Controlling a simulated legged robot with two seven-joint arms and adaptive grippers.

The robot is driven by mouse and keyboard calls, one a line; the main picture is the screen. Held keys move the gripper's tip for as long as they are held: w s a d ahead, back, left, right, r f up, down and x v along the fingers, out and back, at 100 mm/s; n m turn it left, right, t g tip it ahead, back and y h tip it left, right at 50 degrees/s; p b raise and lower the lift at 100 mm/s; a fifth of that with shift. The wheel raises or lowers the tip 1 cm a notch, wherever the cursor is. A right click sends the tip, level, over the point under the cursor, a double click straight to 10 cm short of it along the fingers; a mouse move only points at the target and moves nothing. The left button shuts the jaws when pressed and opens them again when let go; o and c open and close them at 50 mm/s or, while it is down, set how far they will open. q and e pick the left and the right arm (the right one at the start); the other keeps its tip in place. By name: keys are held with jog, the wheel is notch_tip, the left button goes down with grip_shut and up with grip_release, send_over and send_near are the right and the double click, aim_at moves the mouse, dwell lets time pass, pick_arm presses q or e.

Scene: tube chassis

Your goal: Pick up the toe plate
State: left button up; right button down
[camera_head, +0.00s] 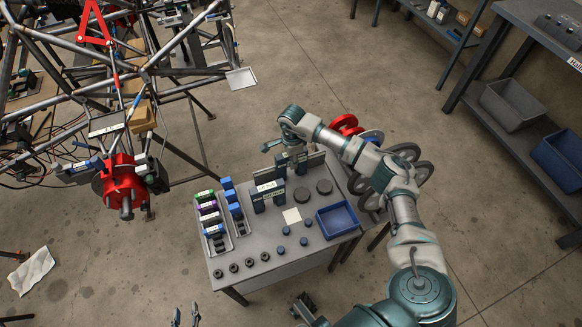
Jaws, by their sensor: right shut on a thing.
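My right gripper (289,161) is over the back of the grey work table, reached by the arm from the right. It is shut on a dark flat plate (316,160), seemingly the toe plate, which stands on edge at the jaws. The gripper and wrist partly hide the plate, and I cannot tell whether it is clear of its holder. Dark blue holder posts (258,201) with a small white label stand just in front. My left gripper (185,318) shows only its tips at the bottom edge, apart and empty, away from the table.
A tube chassis (150,75) stands at left. Red and grey wheels (344,124) stand behind my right arm. Shelving is at right.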

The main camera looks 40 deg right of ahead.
jog(key=shift+d+r, duration=0.1)
jog(key=shift+r, duration=0.1)
jog(key=r+p, duration=0.1)
jog(key=r, duration=0.4)
jog(key=r+p, duration=0.1)
jog(key=r, duration=0.3)
jog(key=shift+a+r, duration=0.2)
jog(key=shift+r, duration=0.2)
jog(key=shift+d+r, duration=0.1)
jog(key=shift+r, duration=0.15)
pick_arm(q)
jog(key=s+a+f+g+y, duration=0.1)
jog(key=s+a+f+g, duration=0.1)
jog(key=s, duration=0.3)
jog(key=shift+s+f+g, duration=0.2)
jog(key=shift+f+g, duration=0.1)
jog(key=shift+g, duration=0.6)
jog(key=shift+d, duration=0.15)
pick_arm(e)
jog(key=shift+d, duration=0.15)
